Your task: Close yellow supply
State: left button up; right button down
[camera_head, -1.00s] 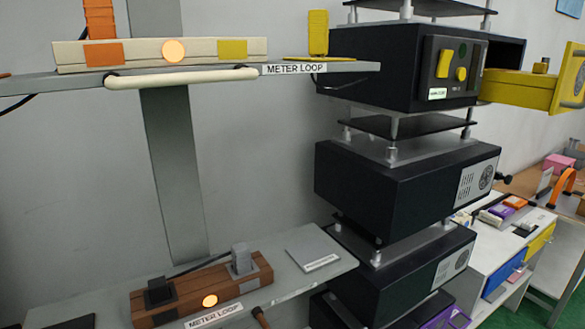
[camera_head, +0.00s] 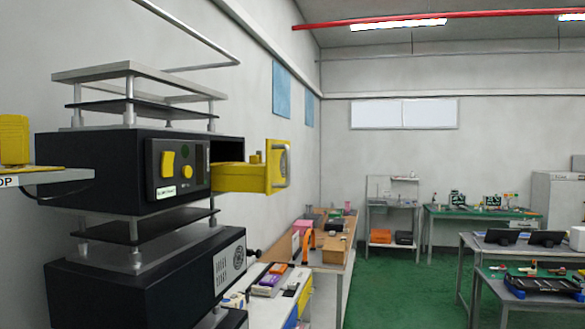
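The yellow supply drawer (camera_head: 229,177) sticks out from the right side of the upper black unit (camera_head: 115,170) at the left. Its yellow front plate (camera_head: 273,165) carries a grey handle (camera_head: 287,164), and a small yellow block stands on its top. A dark opening shows in the unit above the drawer. The unit's front panel holds a yellow switch (camera_head: 168,165), a yellow knob (camera_head: 187,172) and a small label. Neither of my grippers shows in the head view.
More black units (camera_head: 150,275) are stacked below. A yellow block (camera_head: 14,139) stands on a shelf at the far left. A bench with boxes (camera_head: 335,249) runs along the wall. Green floor (camera_head: 400,290) lies open between it and tables at the right.

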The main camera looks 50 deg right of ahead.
aim_at(271, 177)
jog(key=z, duration=1.45)
